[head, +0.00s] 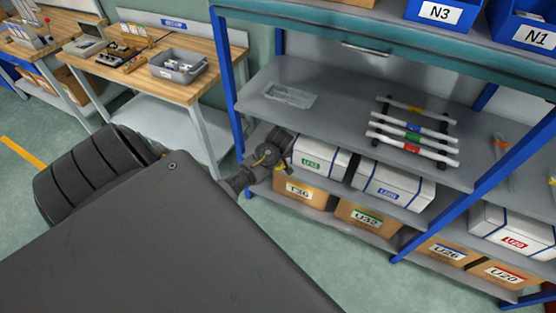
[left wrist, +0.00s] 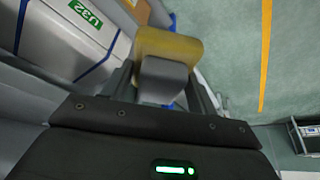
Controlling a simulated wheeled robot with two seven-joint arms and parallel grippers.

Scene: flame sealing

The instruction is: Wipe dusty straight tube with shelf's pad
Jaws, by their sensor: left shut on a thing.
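My left gripper (head: 268,157) is beside the left end of the shelf, near the white U32 box. It is shut on a yellow pad (left wrist: 168,45) with a grey block below it in the left wrist view. Only a little of the pad's yellow shows in the head view. Several straight white tubes (head: 413,134) with coloured bands lie across a black rack (head: 383,112) on the middle shelf. I cannot tell from here which tube is dusty. My right gripper is not in view.
The grey shelf (head: 340,110) has blue posts. A clear shallow tray (head: 290,95) lies at its left. White boxes (head: 395,185) and cardboard boxes (head: 368,217) fill the levels below. A wooden workbench (head: 190,90) with a grey bin (head: 178,67) stands at the left.

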